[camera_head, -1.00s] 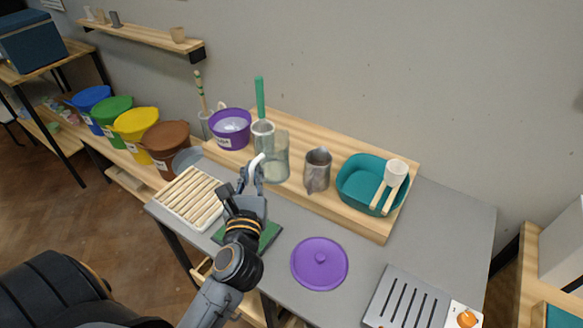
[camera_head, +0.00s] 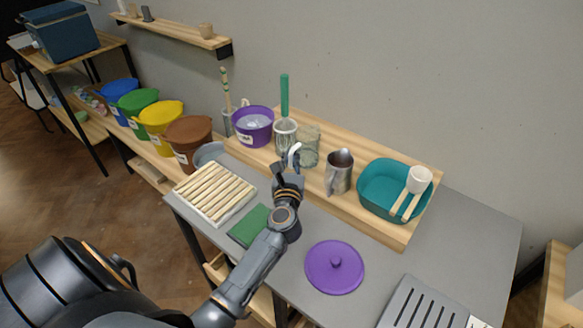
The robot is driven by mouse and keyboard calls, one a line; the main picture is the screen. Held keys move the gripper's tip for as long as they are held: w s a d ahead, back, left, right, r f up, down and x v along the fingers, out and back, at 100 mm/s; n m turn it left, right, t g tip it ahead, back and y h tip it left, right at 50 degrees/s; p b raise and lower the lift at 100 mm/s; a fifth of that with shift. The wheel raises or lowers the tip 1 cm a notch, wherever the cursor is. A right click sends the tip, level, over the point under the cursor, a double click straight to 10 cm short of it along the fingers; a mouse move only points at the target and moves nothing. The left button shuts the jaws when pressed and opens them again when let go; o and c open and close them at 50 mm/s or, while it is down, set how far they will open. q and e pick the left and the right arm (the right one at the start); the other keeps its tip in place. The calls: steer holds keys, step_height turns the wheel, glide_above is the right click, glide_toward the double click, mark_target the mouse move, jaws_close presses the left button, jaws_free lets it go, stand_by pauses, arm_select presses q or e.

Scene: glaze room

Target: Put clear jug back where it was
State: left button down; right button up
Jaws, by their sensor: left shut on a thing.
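The clear jug (camera_head: 309,147) is see-through with a pale handle on its near left side. It is upright at the wooden riser board (camera_head: 385,224), between the cup with a green-handled tool (camera_head: 285,133) and the metal jug (camera_head: 339,174). My left gripper (camera_head: 290,164) is shut on the clear jug's handle, reaching in from the front. The gripper partly hides the handle and the jug's lower left side. I cannot tell whether the jug's base touches the board. My right gripper is not in view.
A purple tub (camera_head: 253,128) stands on the board's left, a teal basin (camera_head: 367,200) with ladles on its right. In front lie a slatted rack (camera_head: 214,192), a green pad (camera_head: 249,226) and a purple lid (camera_head: 335,267). Little room shows between the jugs.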

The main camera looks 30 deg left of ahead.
mark_target(291, 166)
arm_select(q)
steer(key=shift+w+a+f+b, duration=0.15)
steer(key=shift+f+b, duration=0.1)
steer(key=shift+f, duration=0.65)
steer(key=shift+w+d+f+b, duration=0.1)
steer(key=shift+f+b, duration=0.1)
steer(key=shift+f, duration=0.7)
steer(key=shift+f, duration=0.1)
steer(key=c, duration=1.9)
jaws_free()
steer(key=shift+f, duration=0.1)
steer(key=o, duration=0.5)
